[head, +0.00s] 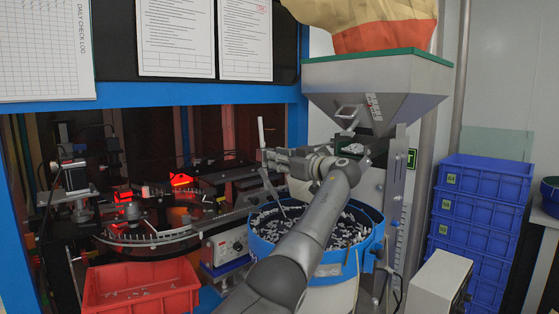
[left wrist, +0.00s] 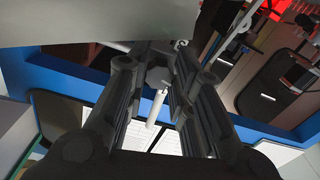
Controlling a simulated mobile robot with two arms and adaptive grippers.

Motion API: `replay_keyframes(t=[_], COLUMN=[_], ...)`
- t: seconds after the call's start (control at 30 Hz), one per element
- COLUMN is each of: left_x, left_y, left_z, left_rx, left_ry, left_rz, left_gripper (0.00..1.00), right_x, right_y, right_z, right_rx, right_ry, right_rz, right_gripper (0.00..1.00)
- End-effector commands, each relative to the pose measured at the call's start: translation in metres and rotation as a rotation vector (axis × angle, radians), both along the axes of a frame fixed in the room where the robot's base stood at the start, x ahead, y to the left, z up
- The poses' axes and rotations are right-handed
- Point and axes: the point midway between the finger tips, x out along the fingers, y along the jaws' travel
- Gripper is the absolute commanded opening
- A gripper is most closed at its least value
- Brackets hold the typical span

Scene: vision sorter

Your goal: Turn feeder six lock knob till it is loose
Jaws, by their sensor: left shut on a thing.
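My left gripper (head: 268,158) reaches over the blue-rimmed bowl feeder (head: 373,238), beside a thin white upright rod (head: 261,131). In the left wrist view its two dark fingers (left wrist: 156,62) are shut on a small grey faceted knob (left wrist: 158,76). The white rod (left wrist: 155,108) shows between the fingers just below the knob in that picture. In the head view the knob is hidden by the fingers, and I cannot tell how tight or loose it is. The bowl holds many small white and dark parts. My right gripper is not in view.
A grey hopper (head: 385,75) with a bag on top stands behind the bowl. A red bin (head: 140,295) is at the lower left, below a machine with a round track (head: 150,238). Stacked blue crates (head: 485,185) stand at the right. A grey box (head: 440,285) is at the lower right.

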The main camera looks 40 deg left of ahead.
Motion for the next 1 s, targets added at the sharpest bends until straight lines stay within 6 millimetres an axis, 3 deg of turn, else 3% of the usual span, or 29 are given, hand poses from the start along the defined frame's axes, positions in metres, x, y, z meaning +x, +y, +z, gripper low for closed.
replay_keyframes(t=[0.63,0.67,0.8,1.0], left_x=[0.0002,0.0002,0.0002,0.0002], left_y=[0.0004,0.0004,0.0003,0.0002], left_z=[-0.0031,-0.0031,-0.0022,-0.001], left_rx=[-0.009,-0.009,-0.008,-0.006], left_ry=[-0.044,-0.044,-0.044,-0.046], left_rz=[0.002,0.002,0.001,0.001], left_gripper=[0.0,0.26,0.44,0.44], right_x=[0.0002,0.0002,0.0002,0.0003], right_y=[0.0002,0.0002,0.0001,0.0], right_z=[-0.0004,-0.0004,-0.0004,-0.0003], right_rx=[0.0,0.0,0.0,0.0], right_ry=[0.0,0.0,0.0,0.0], right_rz=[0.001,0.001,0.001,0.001], right_gripper=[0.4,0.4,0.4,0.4])
